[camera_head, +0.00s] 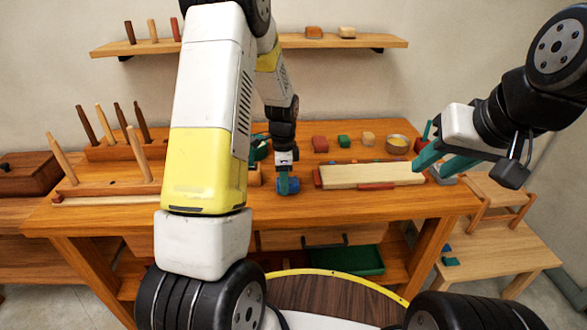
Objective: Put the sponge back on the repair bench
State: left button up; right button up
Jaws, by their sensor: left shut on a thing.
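The repair bench (400,205) is a wooden bench across the middle of the head view. My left gripper (286,174) is low over its front middle, shut on a small blue thing (289,187) at or just above the top. I cannot tell whether this is the sponge; the fingers partly hide it. My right gripper (438,160) has teal fingers spread apart and appears empty, over the bench's right end. No other thing is clearly the sponge. My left arm hides part of the bench top.
A pale board (370,175) lies right of my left gripper. Behind it stand a red block (320,144), a green block (344,141), a beige block (368,139) and a bowl (397,144). Peg racks (110,180) fill the left. A wall shelf (375,42) is behind.

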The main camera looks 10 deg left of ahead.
pick_arm(q)
jog(key=shift+f, duration=0.1)
jog(key=o, duration=1.2)
notch_tip(320, 180, up, 12)
jog(key=s+d+r+n+t+h, duration=0.1)
jog(key=s+r+n+t, duration=0.2)
jog(key=s+r+n, duration=0.55)
jog(key=s+r+n+t, duration=0.1)
jog(key=s+r+n, duration=0.1)
jog(key=s, duration=0.3)
jog(key=s+d+r+n+t, duration=0.1)
jog(key=s+r, duration=0.2)
jog(key=s, duration=0.2)
jog(key=s+d+r+n+t+h, duration=0.1)
jog(key=s+r+n, duration=0.1)
jog(key=s, duration=0.3)
jog(key=shift+s+d+r+n, duration=0.15)
jog(key=shift+s+r+n, duration=0.1)
jog(key=shift+n, duration=0.1)
